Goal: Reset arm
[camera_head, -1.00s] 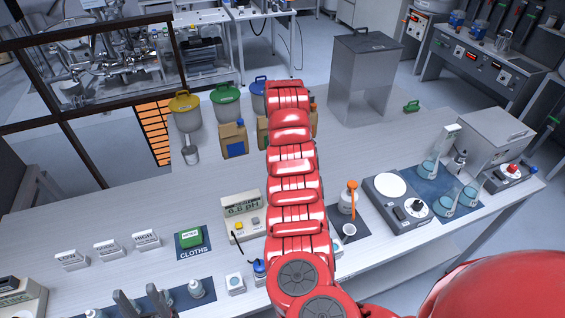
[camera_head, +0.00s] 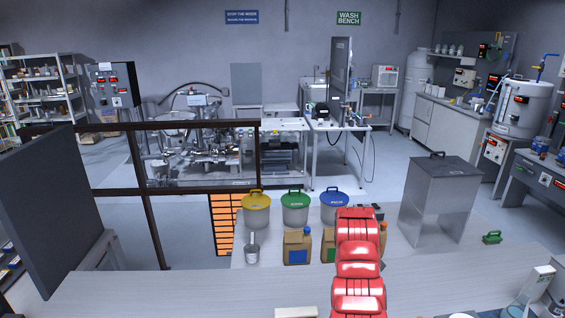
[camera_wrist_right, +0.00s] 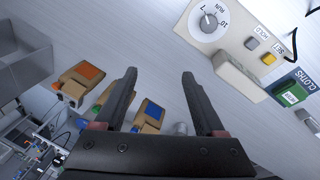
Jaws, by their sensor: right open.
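My right arm, red, rises from the bottom of the head view over the bench (camera_head: 200,290). Its gripper is mostly hidden behind the arm there. In the right wrist view my right gripper (camera_wrist_right: 160,82) is open, its two black fingers apart with only the bench surface between the tips. My left gripper is not in view.
Yellow (camera_head: 256,212), green (camera_head: 295,209) and blue (camera_head: 334,205) lidded buckets stand at the bench's back. A grey metal hopper (camera_head: 438,200) stands at right. A dark-framed barrier (camera_head: 150,222) and dark panel (camera_head: 50,210) are at left. The bench's left part is clear.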

